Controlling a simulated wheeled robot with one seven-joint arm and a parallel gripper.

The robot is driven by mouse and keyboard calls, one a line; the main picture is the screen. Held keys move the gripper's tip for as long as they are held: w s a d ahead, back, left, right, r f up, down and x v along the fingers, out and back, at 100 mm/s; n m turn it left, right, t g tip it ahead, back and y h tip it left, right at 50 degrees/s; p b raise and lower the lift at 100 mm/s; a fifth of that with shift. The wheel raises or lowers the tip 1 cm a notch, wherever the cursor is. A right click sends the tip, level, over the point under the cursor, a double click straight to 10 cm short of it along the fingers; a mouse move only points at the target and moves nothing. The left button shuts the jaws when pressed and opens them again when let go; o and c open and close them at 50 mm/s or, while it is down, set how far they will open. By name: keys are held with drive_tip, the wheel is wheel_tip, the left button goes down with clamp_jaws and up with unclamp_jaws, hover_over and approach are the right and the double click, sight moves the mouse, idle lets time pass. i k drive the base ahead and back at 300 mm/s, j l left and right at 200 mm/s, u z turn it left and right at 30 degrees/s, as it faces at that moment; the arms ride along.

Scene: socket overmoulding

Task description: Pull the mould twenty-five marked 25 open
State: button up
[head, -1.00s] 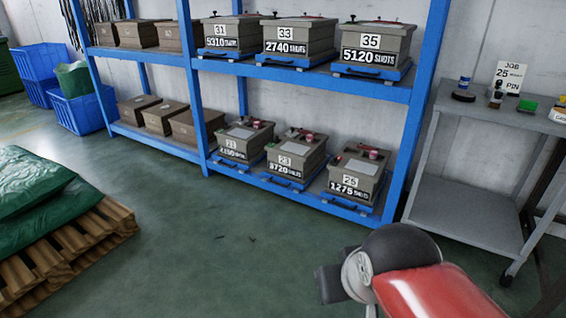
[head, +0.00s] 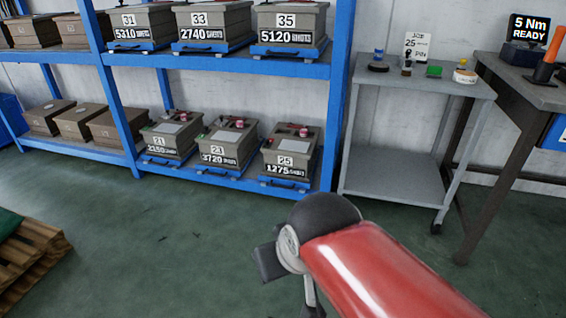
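The mould marked 25 (head: 291,152) is a grey-brown box with a white "25" label and "1275 SHOTS" on its front. It sits at the right end of the lower shelf, on a blue sliding tray (head: 285,183) with a handle at the front. Red and dark fittings show on its top. The tray looks pushed in, level with its neighbours. My arm is at the bottom centre, in front of and below the shelf, apart from the mould. My gripper's fingers cannot be made out.
Moulds 21 (head: 172,135) and 23 (head: 227,143) stand to its left. The blue rack post (head: 337,100) is close on its right. A grey trolley (head: 395,176) with small items and a job card stands further right, then a workbench (head: 520,92). The floor before the rack is clear.

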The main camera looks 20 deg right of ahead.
sight(291, 160)
drive_tip(key=i+l+z, duration=0.2)
drive_tip(key=i+l, duration=0.2)
drive_tip(key=i+l+z, duration=0.25)
drive_tip(key=i, duration=0.25)
drive_tip(key=i+l+z, duration=0.2)
drive_tip(key=i+l, duration=0.15)
drive_tip(key=i, duration=0.15)
